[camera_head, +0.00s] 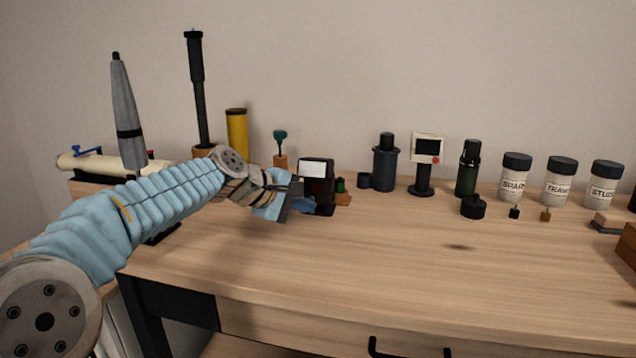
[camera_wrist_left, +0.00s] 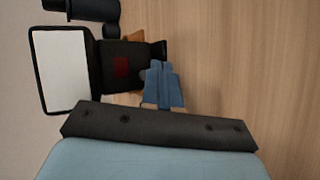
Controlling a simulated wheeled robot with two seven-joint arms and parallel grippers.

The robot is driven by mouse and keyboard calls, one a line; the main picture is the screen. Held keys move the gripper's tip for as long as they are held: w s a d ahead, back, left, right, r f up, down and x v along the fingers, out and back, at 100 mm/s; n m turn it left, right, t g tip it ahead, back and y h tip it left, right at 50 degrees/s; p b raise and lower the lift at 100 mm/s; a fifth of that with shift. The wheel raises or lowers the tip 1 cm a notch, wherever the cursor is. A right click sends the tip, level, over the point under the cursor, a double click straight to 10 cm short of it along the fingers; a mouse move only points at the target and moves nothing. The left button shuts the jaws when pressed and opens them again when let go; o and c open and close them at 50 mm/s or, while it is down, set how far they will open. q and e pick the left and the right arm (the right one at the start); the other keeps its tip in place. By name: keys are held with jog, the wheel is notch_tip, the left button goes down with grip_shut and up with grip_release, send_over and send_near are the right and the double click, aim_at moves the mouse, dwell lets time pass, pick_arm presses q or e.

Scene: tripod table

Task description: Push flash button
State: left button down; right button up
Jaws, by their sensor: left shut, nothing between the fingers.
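The flash unit (camera_head: 318,170) is a black upright box with a white panel near its top, standing on the table. In the left wrist view its white panel (camera_wrist_left: 62,70) lies at the left, with a dark red square (camera_wrist_left: 120,67) on the black body. My left gripper (camera_head: 306,205) is shut and empty, low at the front of the flash unit. In the left wrist view its blue fingertips (camera_wrist_left: 159,68) are together beside the lower black part. I cannot tell whether they touch it. My right gripper is not in view.
Right of the flash unit stand a small green-topped item (camera_head: 341,186) on a wooden block, a dark cylinder (camera_head: 385,168) and a white-faced device (camera_head: 427,150) with a red dot. Labelled jars (camera_head: 515,178) stand further right. The front tabletop (camera_head: 400,265) is clear.

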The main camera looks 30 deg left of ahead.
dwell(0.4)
pick_arm(q)
jog(key=shift+w+a+p, duration=0.1)
jog(key=shift+w+p, duration=0.2)
jog(key=shift+w, duration=0.15)
jog(key=shift+w, duration=0.15)
dwell(0.4)
jog(key=shift+s, duration=0.6)
jog(key=s+b, duration=0.1)
jog(key=s, duration=0.1)
jog(key=s+d+b, duration=0.1)
jog(key=s, duration=0.2)
jog(key=shift+d, duration=0.2)
jog(key=shift+s+d, duration=0.15)
jog(key=shift+s, duration=0.3)
